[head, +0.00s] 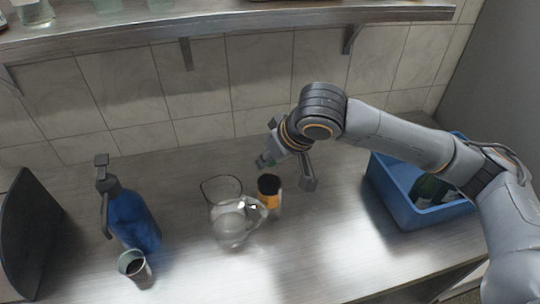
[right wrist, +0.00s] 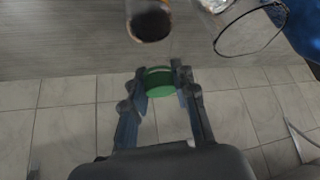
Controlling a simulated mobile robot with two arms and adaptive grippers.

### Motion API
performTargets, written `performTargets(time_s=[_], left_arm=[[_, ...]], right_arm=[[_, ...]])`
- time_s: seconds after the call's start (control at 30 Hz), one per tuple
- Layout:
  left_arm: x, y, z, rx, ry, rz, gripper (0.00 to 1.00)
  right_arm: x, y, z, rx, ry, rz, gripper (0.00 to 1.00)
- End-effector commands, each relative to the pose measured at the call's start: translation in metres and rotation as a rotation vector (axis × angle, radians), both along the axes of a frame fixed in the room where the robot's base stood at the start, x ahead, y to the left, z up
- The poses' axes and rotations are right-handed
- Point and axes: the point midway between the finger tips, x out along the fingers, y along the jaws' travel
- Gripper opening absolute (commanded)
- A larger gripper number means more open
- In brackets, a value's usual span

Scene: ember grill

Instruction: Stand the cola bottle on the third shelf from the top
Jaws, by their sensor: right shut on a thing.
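My right gripper (head: 287,164) is above the counter near the tiled wall. In the right wrist view its fingers (right wrist: 160,76) are closed around a round green thing (right wrist: 158,84); only a small part of it shows, so I cannot tell whether it is the cola bottle. Green bottles (head: 432,190) lie in the blue crate at the right, partly hidden by my arm. A wall shelf (head: 230,28) crosses the top of the head view; I cannot tell which shelf from the top it is. My left gripper is not in view.
A dark jar with an orange label (head: 268,192), a clear glass jug (head: 232,228), a small cup (head: 134,267) and a blue pump bottle (head: 135,220) stand on the counter. The blue crate (head: 405,208) is at the right. Shelf brackets (head: 350,38) stick out below the shelf.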

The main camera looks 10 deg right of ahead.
Motion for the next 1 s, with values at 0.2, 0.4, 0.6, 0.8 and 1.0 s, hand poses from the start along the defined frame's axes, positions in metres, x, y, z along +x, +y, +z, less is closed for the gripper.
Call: performTargets(time_s=[0.2, 0.4, 0.6, 0.8, 1.0], left_arm=[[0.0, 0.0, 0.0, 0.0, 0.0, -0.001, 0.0], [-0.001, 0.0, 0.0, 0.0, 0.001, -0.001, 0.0], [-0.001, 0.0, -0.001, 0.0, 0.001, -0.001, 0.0], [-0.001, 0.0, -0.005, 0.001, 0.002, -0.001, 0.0], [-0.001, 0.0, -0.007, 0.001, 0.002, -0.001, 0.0]], right_arm=[[0.0, 0.0, -0.002, 0.0, 0.001, 0.001, 0.5], [0.0, 0.0, -0.002, 0.0, 0.001, 0.001, 0.5], [-0.003, -0.001, 0.008, 0.001, -0.003, 0.0, 0.5], [-0.022, -0.01, 0.04, 0.002, -0.005, 0.0, 0.5], [-0.043, -0.019, 0.075, 0.001, -0.005, 0.0, 0.5]])
